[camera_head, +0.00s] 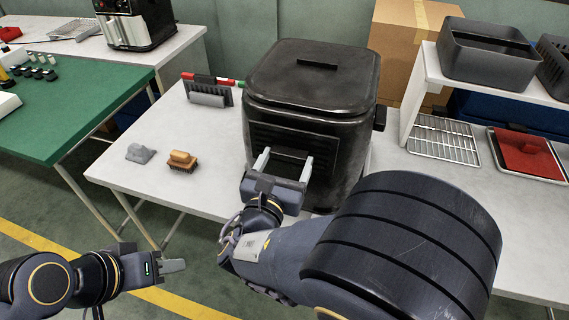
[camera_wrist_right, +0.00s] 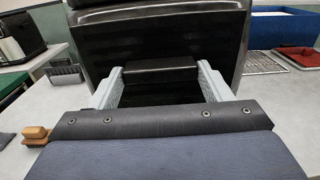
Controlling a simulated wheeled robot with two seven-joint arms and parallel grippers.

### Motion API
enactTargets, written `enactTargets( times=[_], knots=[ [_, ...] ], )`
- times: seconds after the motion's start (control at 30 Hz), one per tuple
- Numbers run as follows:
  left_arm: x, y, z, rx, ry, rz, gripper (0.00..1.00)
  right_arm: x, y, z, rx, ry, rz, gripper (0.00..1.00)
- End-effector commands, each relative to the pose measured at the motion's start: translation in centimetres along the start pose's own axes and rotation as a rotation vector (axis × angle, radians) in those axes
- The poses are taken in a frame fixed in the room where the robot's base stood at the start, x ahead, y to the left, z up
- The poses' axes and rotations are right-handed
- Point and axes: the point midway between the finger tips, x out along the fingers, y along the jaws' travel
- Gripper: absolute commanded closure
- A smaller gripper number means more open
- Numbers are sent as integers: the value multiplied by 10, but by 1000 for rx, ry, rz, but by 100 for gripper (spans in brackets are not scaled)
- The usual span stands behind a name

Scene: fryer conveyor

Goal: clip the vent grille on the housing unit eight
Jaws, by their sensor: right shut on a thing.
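The housing unit (camera_head: 312,82) is a large black fryer body with a lid, upright on the white table. It fills the top of the right wrist view (camera_wrist_right: 210,30). The dark slatted vent grille (camera_head: 325,146) is at its front face, and in the right wrist view its dark bar (camera_wrist_right: 160,64) lies between the fingers. My right gripper (camera_head: 285,166) is shut on the grille, close against the front. Black on black hides whether the clips are seated. My left gripper (camera_head: 174,266) is low at left, away from the housing; its jaw opening is unclear.
A shelf with black bins (camera_head: 484,62), a wire rack (camera_head: 442,140) and a red-topped tray (camera_head: 528,155) are at right. The front left tabletop is clear.

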Motion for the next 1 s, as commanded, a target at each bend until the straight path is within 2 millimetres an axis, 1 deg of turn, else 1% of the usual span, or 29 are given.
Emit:
enactTargets(
  times=[0.43, 0.8, 1.0],
  knots=[
    [0, 0, 0, 0, 0, 0, 64, 0, 0, 0, 0, 0, 0, 60],
    [-1, 0, 0, 0, 0, 0, 64, 7, 0, 0, 0, 0, 1, 60],
    [-1, 0, 0, 0, 0, 0, 64, 7, 0, 0, 0, 0, 1, 60]
  ],
)
